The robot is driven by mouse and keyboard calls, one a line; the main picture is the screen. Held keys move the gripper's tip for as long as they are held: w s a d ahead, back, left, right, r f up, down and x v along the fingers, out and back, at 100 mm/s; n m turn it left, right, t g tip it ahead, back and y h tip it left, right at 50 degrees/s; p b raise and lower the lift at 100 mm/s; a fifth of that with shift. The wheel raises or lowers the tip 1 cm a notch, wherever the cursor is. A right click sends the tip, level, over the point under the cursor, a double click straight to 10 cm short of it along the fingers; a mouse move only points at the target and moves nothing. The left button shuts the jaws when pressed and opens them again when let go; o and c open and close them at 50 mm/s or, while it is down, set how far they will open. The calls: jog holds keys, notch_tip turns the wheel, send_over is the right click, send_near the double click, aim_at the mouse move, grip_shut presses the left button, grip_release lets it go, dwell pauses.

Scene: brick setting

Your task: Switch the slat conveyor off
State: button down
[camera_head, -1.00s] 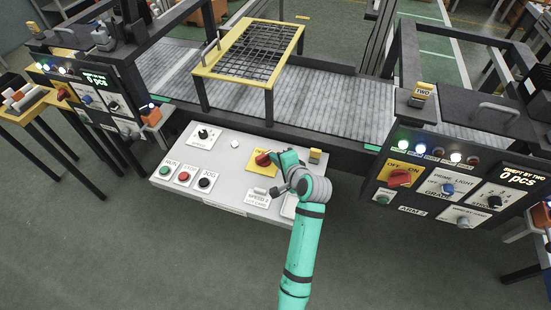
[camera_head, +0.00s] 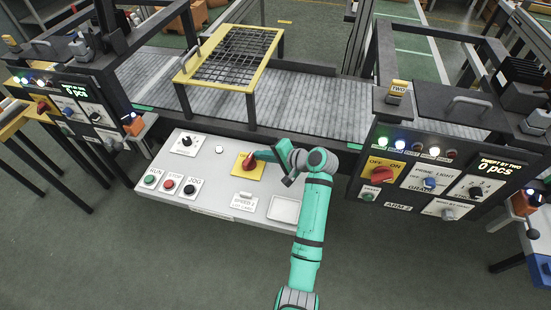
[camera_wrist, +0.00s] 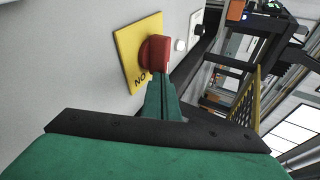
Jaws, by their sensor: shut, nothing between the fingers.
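The slat conveyor (camera_head: 310,100) runs across the back, behind a light grey control panel (camera_head: 215,200). On the panel a red rotary knob (camera_head: 247,157) sits on a yellow plate (camera_head: 240,170). My gripper (camera_head: 256,155) is shut and empty, with its tips at the knob's right side. In the wrist view the closed green fingers (camera_wrist: 162,85) reach up to the red knob (camera_wrist: 154,52) on the yellow plate (camera_wrist: 127,45); they look touching or very close. Part of the plate's lettering is hidden; "NO" shows in that view.
The panel also has RUN (camera_head: 150,180), STOP (camera_head: 169,185) and JOG (camera_head: 189,189) buttons, and a black dial (camera_head: 187,141). A yellow-framed mesh guard (camera_head: 235,60) stands over the conveyor. A right control box (camera_head: 425,185) has its own red OFF/ON knob (camera_head: 383,173).

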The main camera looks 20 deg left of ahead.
jog(key=shift+w+a+f+n+g, duration=0.1)
jog(key=shift+w+a+n+g, duration=0.15)
jog(key=shift+n+g, duration=0.4)
jog(key=shift+w, duration=0.5)
jog(key=shift+a, duration=0.65)
jog(key=shift+w+a, duration=0.4)
jog(key=shift+a, duration=0.1)
jog(key=shift+w+a, duration=0.15)
jog(key=shift+a, duration=0.2)
jog(key=shift+d, duration=0.1)
jog(key=v, duration=1)
jog(key=shift+d, duration=0.35)
